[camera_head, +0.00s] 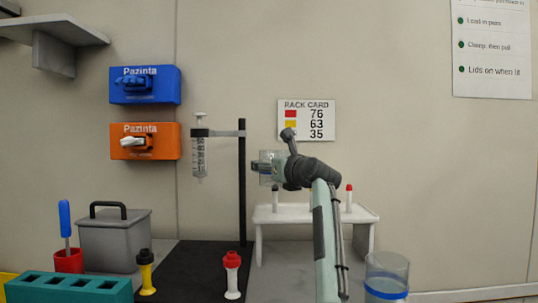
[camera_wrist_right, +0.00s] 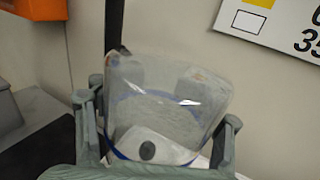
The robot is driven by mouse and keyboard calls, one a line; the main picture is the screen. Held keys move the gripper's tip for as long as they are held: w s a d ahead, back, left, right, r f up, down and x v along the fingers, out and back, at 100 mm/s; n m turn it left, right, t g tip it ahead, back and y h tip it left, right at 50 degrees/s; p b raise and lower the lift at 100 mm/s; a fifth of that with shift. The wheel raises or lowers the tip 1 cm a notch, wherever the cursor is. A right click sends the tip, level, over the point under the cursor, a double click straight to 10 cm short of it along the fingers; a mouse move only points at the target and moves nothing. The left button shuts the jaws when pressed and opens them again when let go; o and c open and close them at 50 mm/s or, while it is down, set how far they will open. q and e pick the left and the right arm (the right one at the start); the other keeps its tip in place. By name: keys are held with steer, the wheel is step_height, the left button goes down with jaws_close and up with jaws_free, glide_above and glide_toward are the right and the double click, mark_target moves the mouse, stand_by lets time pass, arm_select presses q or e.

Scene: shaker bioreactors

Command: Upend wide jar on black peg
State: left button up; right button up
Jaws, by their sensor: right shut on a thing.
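My right gripper (camera_head: 268,169) is shut on a clear jar (camera_wrist_right: 165,95) with a blue band. In the right wrist view the jar sits between the two fingers (camera_wrist_right: 165,104). In the head view the held jar (camera_head: 266,156) is partly hidden by the gripper, above the left part of a white rack. A black-topped peg (camera_head: 275,199) stands on that rack, below the jar and apart from it. A dark round spot shows through the jar in the wrist view; I cannot tell whether it is the peg's top. My left gripper is not in view.
The white rack (camera_head: 310,216) also carries a red-topped peg (camera_head: 349,199). A clear blue-banded jar (camera_head: 386,276) stands at right. A black stand (camera_head: 242,185) holding a syringe (camera_head: 199,155) is close left of my gripper. Red (camera_head: 232,275) and yellow (camera_head: 146,272) pieces stand in front.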

steer(key=shift+f, duration=3.35)
steer(key=o, duration=1.6)
steer(key=shift+s, duration=0.15)
